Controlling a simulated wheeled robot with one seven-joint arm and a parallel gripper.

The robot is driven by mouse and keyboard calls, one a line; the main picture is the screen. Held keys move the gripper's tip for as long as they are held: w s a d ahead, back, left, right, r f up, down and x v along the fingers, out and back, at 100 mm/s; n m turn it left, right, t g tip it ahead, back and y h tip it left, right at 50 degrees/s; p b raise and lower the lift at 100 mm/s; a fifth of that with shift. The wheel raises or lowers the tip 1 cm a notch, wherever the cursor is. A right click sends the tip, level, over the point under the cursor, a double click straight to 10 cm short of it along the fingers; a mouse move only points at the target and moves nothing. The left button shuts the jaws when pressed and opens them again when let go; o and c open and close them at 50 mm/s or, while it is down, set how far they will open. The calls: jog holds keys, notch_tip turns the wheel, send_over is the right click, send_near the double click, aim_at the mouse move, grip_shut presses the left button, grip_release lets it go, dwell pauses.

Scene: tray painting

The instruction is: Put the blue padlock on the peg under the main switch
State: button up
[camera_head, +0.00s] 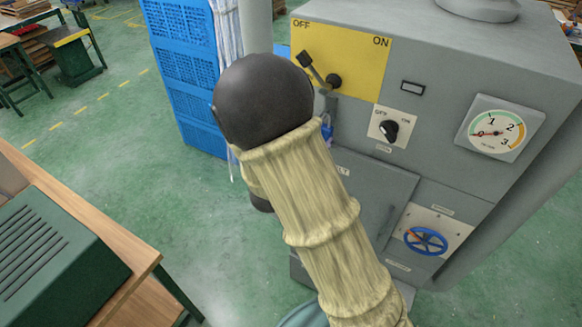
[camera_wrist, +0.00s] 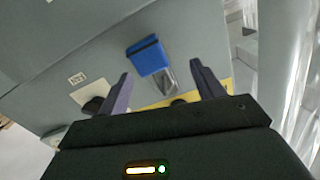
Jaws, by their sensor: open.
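The blue padlock (camera_wrist: 150,57) shows in the wrist view against the grey cabinet front, its metal shackle towards the yellow plate. It also shows as a small blue patch beside my arm in the head view (camera_head: 327,131). My gripper (camera_wrist: 159,69) is open, its fingers apart on either side of the shackle end, with no visible grip on it. The main switch (camera_head: 320,72) is on the yellow plate, its lever tilted towards OFF. I cannot make out the peg, nor whether the shackle is around it. My arm hides much of this area in the head view.
The grey cabinet (camera_head: 445,80) also carries a small knob (camera_head: 389,130), a dial gauge (camera_head: 499,128) and a blue handwheel (camera_head: 425,241). A blue crate stack (camera_head: 185,75) stands left of it. A wooden table (camera_head: 140,264) with a green box is at lower left.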

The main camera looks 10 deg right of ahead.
jog(key=b+v, duration=0.3)
jog(key=v, duration=0.9)
jog(key=shift+a, duration=0.15)
jog(key=shift+s+f, duration=0.1)
jog(key=shift+s, duration=0.1)
jog(key=w+f+n+g+y, duration=0.35)
jog(key=w+f+y, duration=0.2)
jog(key=y, duration=0.25)
jog(key=s+d+f+n+g+y, duration=0.1)
jog(key=s+d+f+n+g, duration=0.1)
jog(key=s, duration=0.5)
jog(key=s+d+f+n+g+y, duration=0.1)
jog(key=s+d+f+n+g, duration=0.1)
jog(key=s+d+n+g, duration=0.2)
jog(key=s+d+g, duration=0.2)
jog(key=s+d, duration=0.1)
jog(key=shift+s+d, duration=0.25)
jog(key=shift+d, duration=0.1)
